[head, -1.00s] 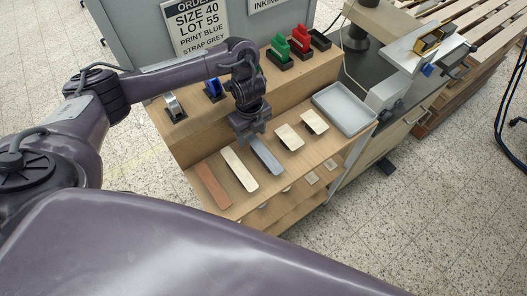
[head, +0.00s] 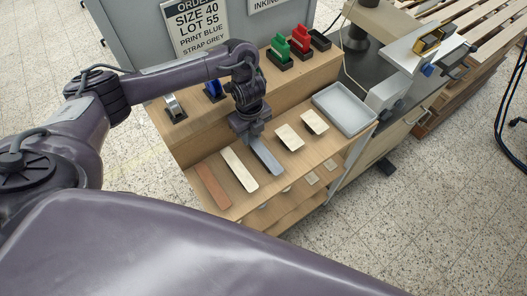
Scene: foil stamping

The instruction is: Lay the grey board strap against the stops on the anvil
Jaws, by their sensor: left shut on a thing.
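The grey board strap (head: 267,160) lies on the wooden shelf, between a cream strap (head: 239,168) and two small cream pieces. My left gripper (head: 251,138) is shut on the far end of the grey strap, and its fingertips are partly hidden. The strap's near end shows clear of the gripper. A stamping machine (head: 428,42) stands on the dark bench at the upper right; I cannot make out its anvil or stops. My right gripper is not in view.
A brown strap (head: 212,186) lies at the left. A grey tray (head: 345,108) sits on the right of the shelf. Green (head: 281,47) and red (head: 301,40) stamps stand on the raised back ledge. The order sign (head: 198,26) reads "STRAP GREY".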

